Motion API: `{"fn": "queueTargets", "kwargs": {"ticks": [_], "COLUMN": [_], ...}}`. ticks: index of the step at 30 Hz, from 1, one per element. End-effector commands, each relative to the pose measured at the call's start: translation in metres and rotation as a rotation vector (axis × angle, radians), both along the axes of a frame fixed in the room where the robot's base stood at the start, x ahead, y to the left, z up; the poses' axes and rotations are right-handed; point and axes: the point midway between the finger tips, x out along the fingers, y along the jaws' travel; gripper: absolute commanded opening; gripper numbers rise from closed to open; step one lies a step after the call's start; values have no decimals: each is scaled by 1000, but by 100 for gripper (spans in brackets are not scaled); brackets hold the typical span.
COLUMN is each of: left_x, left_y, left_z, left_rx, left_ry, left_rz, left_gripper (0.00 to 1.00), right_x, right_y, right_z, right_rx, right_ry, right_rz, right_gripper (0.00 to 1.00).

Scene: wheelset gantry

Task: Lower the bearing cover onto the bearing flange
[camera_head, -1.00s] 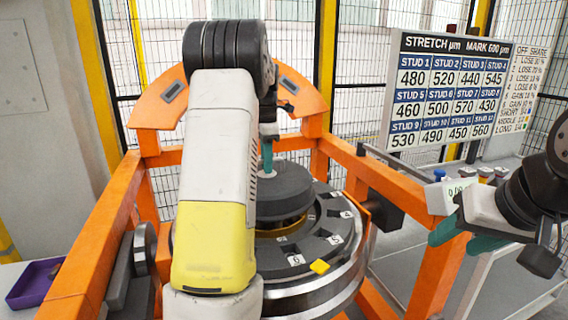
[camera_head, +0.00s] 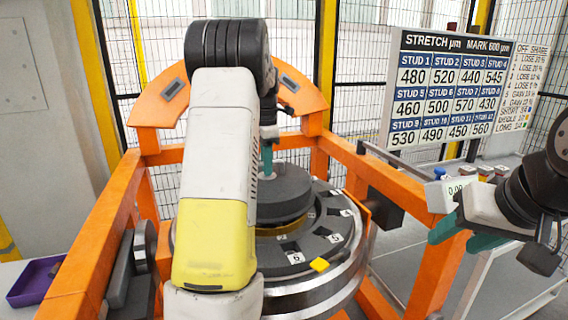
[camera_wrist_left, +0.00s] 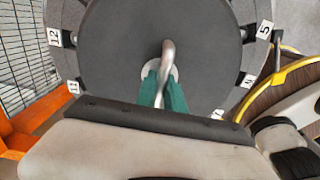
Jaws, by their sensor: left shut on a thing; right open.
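The bearing cover (camera_head: 283,196) is a dark grey disc with a stepped edge. My left gripper (camera_head: 267,158) is shut on the handle at its top, and my left arm hides the cover's left part. In the left wrist view, the teal fingers of my left gripper (camera_wrist_left: 164,90) close on the bent metal handle (camera_wrist_left: 168,58) of the cover (camera_wrist_left: 120,40). The bearing flange (camera_head: 335,230) is the dark ring with numbered tags below the cover. Whether the cover touches the flange cannot be told. My right gripper (camera_head: 462,236) is open and empty at the right.
An orange gantry frame (camera_head: 395,185) surrounds the flange. A board of stud values (camera_head: 450,92) stands behind at right. A purple tray (camera_head: 34,282) is at lower left.

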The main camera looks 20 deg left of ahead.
Motion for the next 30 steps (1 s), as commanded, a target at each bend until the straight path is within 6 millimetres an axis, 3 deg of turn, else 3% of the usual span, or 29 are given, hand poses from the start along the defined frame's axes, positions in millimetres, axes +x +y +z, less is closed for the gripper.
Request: {"fn": "queueTargets", "kwargs": {"ticks": [30], "left_x": [0], "left_y": [0], "left_z": [-24], "left_rx": [0], "left_ry": [-1], "left_rz": [0], "left_gripper": [0], "right_x": [0], "right_y": [0], "right_z": [0], "right_rx": [0], "right_ry": [0], "right_rz": [0], "right_gripper": [50]}}
